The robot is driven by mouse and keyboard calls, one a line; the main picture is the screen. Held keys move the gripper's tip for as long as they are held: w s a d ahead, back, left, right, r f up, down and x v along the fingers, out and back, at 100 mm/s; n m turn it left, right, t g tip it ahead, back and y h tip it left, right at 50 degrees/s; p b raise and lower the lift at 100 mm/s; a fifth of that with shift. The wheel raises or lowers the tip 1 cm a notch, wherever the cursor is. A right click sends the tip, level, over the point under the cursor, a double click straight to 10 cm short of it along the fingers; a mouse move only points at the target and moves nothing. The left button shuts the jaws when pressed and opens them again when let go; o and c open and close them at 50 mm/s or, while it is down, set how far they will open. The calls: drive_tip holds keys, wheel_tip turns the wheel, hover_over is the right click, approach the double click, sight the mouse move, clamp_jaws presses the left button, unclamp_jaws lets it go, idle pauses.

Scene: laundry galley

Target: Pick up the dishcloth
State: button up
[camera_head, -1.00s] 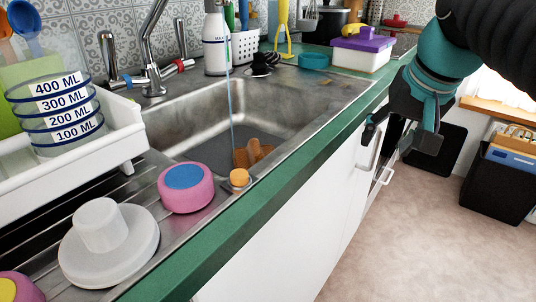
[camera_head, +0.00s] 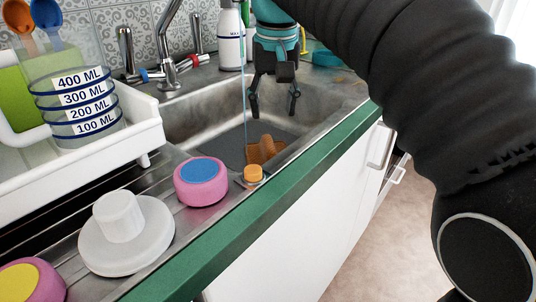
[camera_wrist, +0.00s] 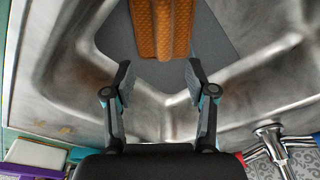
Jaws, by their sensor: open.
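The dishcloth (camera_head: 266,149) is an orange-brown, textured, folded cloth. In the wrist view the dishcloth (camera_wrist: 160,28) shows at the top middle, with ridged folds, cut off by the frame's edge. My gripper (camera_head: 273,106) points down over the sink, apart from the cloth, and is open and empty. In the wrist view my gripper (camera_wrist: 158,75) has its fingers spread, with bare grey sink bottom between them and the cloth beyond the tips.
A thin stream of water (camera_head: 244,80) falls into the sink near the cloth. The tap (camera_head: 166,50) stands behind the sink.

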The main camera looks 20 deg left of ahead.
sight(270, 142)
drive_tip(key=f, duration=0.5)
drive_tip(key=shift+w+a+f, duration=0.15)
drive_tip(key=shift+w+a, duration=0.05)
drive_tip(key=shift+w, duration=0.15)
drive_tip(key=shift+a+f, duration=0.2)
drive_tip(key=shift+f, duration=1.15)
drive_tip(key=shift+a+f, duration=0.15)
drive_tip(key=shift+f, duration=1.15)
drive_tip(key=shift+c, duration=0.2)
clamp_jaws()
